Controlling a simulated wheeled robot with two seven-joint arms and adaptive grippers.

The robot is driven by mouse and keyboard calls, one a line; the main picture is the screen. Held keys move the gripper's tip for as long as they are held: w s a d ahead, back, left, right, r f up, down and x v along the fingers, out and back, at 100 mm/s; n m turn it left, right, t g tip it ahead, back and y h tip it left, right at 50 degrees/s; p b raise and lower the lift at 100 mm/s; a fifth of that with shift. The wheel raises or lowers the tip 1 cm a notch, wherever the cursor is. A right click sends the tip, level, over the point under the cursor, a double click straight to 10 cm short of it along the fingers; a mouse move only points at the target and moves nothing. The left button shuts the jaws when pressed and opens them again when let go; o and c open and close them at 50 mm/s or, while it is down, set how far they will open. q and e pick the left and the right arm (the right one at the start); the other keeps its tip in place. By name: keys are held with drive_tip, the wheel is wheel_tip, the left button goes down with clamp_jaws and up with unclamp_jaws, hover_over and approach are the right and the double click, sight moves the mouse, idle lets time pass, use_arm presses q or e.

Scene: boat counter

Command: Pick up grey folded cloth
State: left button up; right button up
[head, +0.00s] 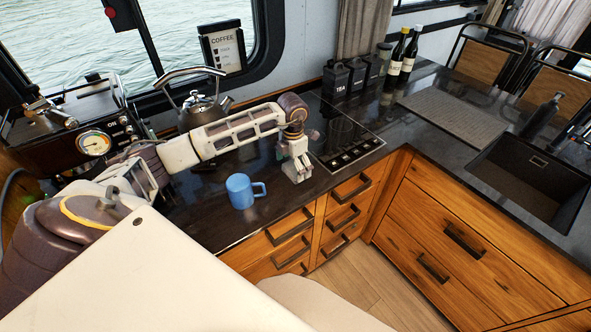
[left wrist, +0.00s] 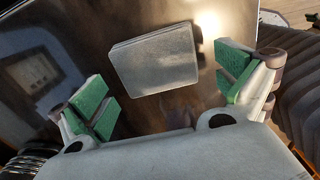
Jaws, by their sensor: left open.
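The grey folded cloth (left wrist: 152,60) shows in the left wrist view as a flat, pale grey rectangle on the dark, shiny counter. My left gripper (left wrist: 165,78) is open, with its green-padded fingers on either side of the cloth and apart from it. In the head view, my left gripper (head: 297,172) points down over the counter near its front edge, beside the hob. I cannot make out the cloth in the head view; the gripper seems to hide it. My right gripper is not in view.
A blue mug (head: 240,191) stands on the counter left of my left gripper. A kettle (head: 203,105) and a coffee machine (head: 75,135) are behind my arm. The black hob (head: 335,130) lies to the right. Wine bottles (head: 402,58) and a sink (head: 530,180) are further right.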

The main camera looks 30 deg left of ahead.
sight(293, 170)
use_arm(q)
drive_tip(key=shift+f, duration=0.3)
drive_tip(key=shift+c, duration=0.3)
drive_tip(key=c, duration=1)
drive_tip(key=shift+r, duration=0.15)
wheel_tip(293, 170, up, 10)
drive_tip(key=b, duration=0.1)
drive_tip(key=shift+b, duration=0.35)
drive_tip(key=shift+d+f, duration=0.1)
drive_tip(key=shift+f, duration=0.1)
idle(0.3)
